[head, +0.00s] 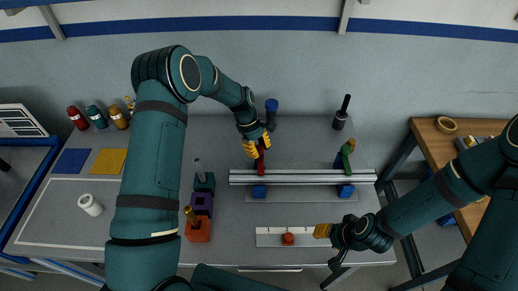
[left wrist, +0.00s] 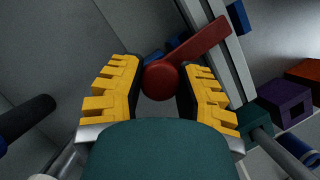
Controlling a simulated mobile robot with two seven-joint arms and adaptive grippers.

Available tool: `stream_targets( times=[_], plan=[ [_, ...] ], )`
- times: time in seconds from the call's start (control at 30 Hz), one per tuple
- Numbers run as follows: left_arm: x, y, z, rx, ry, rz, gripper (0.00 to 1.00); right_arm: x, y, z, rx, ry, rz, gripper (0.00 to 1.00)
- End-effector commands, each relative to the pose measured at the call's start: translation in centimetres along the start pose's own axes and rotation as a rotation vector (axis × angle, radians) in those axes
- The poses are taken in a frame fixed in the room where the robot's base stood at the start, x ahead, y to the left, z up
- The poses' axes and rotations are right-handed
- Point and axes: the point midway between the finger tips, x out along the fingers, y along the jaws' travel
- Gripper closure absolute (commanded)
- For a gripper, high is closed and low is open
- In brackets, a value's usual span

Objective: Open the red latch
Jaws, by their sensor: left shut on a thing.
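The red latch (head: 261,161) stands at the left end of a pale double rail (head: 305,177) on the grey table. In the left wrist view the latch (left wrist: 203,45) shows a round end and a flat arm slanting up to the right. My left gripper (head: 256,144) is shut on the latch's round end, with yellow fingers (left wrist: 160,88) on either side of it. A green latch (head: 347,152) with a blue part stands at the rail's right end. My right gripper (head: 318,231) is low over the table, right of a red-orange ball; its opening is unclear.
The red-orange ball (head: 288,238) is on a white strip (head: 268,231). Blue blocks (head: 346,190) sit along the rail. Teal, purple and orange blocks (head: 198,230) stand left of it. A dark blue-topped post (head: 271,106) and a black-handled tool (head: 342,112) stand behind.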

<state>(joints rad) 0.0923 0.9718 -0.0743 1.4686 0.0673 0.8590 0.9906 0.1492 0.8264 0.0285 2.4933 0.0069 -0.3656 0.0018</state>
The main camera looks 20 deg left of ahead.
Motion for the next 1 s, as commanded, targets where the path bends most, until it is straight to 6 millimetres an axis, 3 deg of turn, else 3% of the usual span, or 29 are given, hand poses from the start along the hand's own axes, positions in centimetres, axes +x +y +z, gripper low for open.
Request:
stream_targets(
  times=[1.0],
  plan=[
    [0.2, -0.3, 0.2, -0.85, 0.0, 0.342, 1.0, -1.2, -0.4, -0.1, 0.0, 0.0, -0.002, 0.53]
  ],
)
